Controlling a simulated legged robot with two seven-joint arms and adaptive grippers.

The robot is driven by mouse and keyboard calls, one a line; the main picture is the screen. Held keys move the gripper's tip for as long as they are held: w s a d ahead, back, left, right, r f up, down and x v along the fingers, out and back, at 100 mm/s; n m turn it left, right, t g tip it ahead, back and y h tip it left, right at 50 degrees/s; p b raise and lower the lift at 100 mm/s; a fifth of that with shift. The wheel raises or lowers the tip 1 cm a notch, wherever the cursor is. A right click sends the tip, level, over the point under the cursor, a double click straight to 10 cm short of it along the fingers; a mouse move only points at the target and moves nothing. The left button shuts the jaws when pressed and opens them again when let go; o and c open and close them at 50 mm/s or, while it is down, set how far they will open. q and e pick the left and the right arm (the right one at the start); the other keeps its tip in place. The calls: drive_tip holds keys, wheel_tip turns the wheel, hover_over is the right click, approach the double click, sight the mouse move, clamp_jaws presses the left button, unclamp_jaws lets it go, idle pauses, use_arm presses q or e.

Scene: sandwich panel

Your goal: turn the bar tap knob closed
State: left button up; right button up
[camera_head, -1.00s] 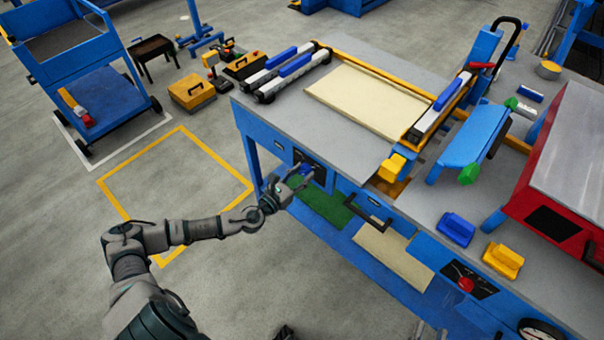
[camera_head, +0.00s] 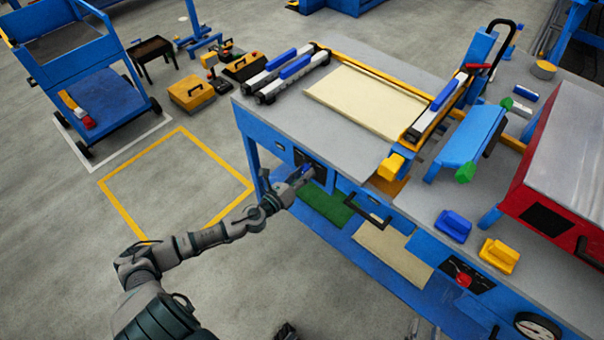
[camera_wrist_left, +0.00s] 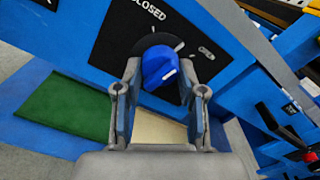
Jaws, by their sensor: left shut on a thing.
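The blue tap knob (camera_wrist_left: 160,66) sits on a black plate (camera_wrist_left: 118,38) in the left wrist view. The plate has a "CLOSED" label at its upper part and another small white label to the right. My left gripper (camera_wrist_left: 160,88) is shut on the knob, one finger on each side. In the head view, my left gripper (camera_head: 304,174) reaches the black plate on the bench's front and mostly hides the knob. At the bottom edge of the head view, small grey tips (camera_head: 425,332) look like part of my right gripper; their opening is unclear.
The blue workbench (camera_head: 290,118) carries a cream panel (camera_head: 368,100) and a red machine (camera_head: 545,190). A black handle (camera_head: 366,212) juts from its front, right of my left gripper. A green sheet (camera_head: 325,207) lies on the lower shelf.

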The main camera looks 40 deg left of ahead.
use_arm(q)
drive_tip(key=shift+a+r+n, duration=0.1)
drive_tip(key=shift+n, duration=0.9)
drive_tip(key=n+p, duration=0.3)
drive_tip(key=n, duration=0.2)
drive_tip(key=shift+r, duration=0.15)
drive_tip(key=n+p, duration=0.1)
drive_tip(key=n, duration=0.3)
drive_tip(key=shift+p, duration=0.4)
drive_tip(key=shift+f+n, duration=0.2)
drive_tip(key=shift+n, duration=0.2)
use_arm(e)
drive_tip(key=s+d+f+g+h, duration=0.3)
drive_tip(key=s+d+f+g, duration=0.2)
drive_tip(key=s+f+g, duration=0.5)
drive_tip(key=shift+s+g, duration=0.4)
drive_tip(key=shift+s, duration=0.3)
use_arm(q)
drive_tip(key=o, duration=1.1)
drive_tip(key=shift+o, duration=0.2)
drive_tip(key=shift+a+f, duration=0.1)
use_arm(e)
drive_tip(key=shift+a, duration=0.15)
drive_tip(key=shift+w, duration=0.1)
